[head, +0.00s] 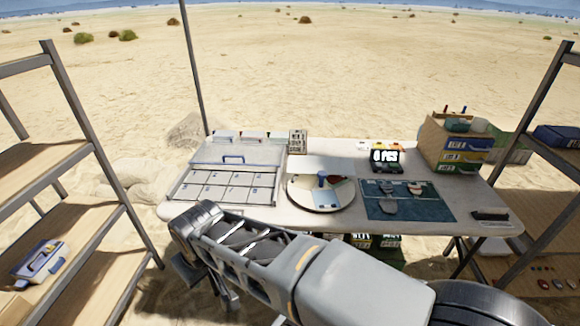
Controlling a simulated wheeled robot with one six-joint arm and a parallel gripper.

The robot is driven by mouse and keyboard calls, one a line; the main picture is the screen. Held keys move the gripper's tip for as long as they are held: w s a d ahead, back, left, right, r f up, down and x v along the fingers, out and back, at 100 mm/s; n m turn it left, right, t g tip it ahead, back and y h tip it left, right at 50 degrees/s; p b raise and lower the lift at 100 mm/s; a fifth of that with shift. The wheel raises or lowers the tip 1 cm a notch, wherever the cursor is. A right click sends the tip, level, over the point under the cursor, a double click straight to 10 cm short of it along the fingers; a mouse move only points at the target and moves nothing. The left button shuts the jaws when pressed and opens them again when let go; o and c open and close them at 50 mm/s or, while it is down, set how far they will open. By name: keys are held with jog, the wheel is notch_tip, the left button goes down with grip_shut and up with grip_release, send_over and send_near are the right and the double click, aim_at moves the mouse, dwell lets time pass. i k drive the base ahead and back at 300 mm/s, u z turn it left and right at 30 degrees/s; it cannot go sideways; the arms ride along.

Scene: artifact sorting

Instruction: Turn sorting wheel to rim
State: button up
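The sorting wheel (298,196) is a round, pale disc with a darker edge, on the table in the middle of the head view. A small blue upright piece (322,177) and a pale blue patch show on it. Which section of the wheel is labelled rim is too small to tell. My grey arm crosses the lower middle of the view, in front of the table's near edge. Its far joint is at the left, below the divided tray. My gripper's fingers cannot be made out, and no contact with the wheel shows.
A divided tray with a blue-handled lid (232,157) lies left of the wheel. A dark teal mat (432,211) with several grey pieces lies right. A small display (384,159) and a wooden drawer box (433,142) stand behind it. Shelving racks flank the table (480,197).

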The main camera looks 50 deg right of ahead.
aim_at(313, 192)
jog(key=z, duration=0.3)
jog(key=i, duration=0.7)
jog(key=z, duration=1.05)
jog(key=i, duration=0.35)
jog(key=z, duration=0.35)
